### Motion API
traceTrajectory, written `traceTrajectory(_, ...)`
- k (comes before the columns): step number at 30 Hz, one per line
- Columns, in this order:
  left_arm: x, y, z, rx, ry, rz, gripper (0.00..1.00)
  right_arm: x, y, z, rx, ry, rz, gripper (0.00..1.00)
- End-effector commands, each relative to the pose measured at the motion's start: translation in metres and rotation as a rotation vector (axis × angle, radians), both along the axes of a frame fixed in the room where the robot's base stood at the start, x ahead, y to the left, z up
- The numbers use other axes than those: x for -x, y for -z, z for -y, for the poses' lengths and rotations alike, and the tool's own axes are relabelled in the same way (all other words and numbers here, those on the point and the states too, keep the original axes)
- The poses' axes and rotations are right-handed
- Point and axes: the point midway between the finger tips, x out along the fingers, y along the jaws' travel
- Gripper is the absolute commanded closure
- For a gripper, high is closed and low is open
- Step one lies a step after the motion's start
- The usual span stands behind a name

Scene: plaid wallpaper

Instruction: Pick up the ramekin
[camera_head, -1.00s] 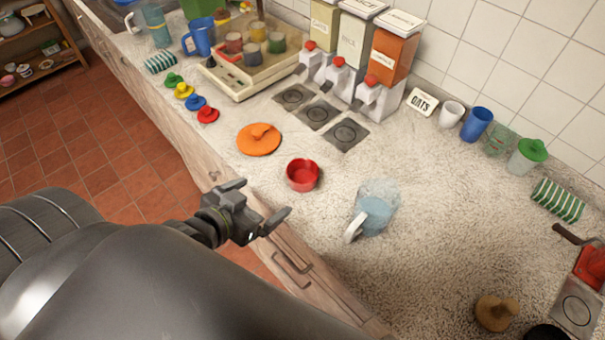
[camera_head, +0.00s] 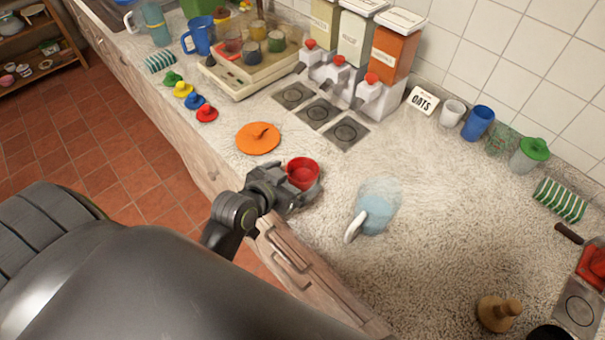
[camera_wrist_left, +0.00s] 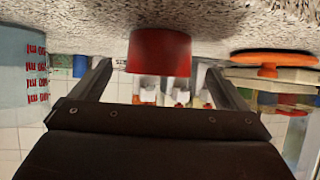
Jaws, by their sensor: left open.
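The ramekin (camera_head: 303,172) is a small round red dish standing upright on the speckled counter. My left gripper (camera_head: 295,182) is at its near side, with the fingers low over the counter. In the left wrist view, which is upside down, the ramekin (camera_wrist_left: 160,52) shows between the two open fingers (camera_wrist_left: 165,85). The fingers are apart from each other and not closed on it. Whether either finger touches the ramekin cannot be told. My right gripper is not in view.
Three dispensers (camera_head: 340,60) stand behind. The counter's wooden front edge (camera_head: 285,255) runs below my left gripper. Bare counter lies behind the ramekin.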

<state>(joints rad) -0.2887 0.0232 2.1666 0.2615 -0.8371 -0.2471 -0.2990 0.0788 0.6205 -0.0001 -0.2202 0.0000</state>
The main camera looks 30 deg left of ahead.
Motion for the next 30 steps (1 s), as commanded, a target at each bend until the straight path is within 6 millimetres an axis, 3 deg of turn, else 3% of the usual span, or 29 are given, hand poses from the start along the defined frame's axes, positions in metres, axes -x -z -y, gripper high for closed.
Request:
traceTrajectory(12,-0.036,0.024,0.006,0.000,0.000,0.000,0.04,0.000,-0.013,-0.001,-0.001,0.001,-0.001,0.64)
traceTrajectory(21,-0.038,0.027,0.006,0.000,-0.001,0.000,0.04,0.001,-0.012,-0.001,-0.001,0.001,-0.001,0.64)
traceTrajectory(30,-0.038,0.027,0.006,0.000,-0.001,0.000,0.42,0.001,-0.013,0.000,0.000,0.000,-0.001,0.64)
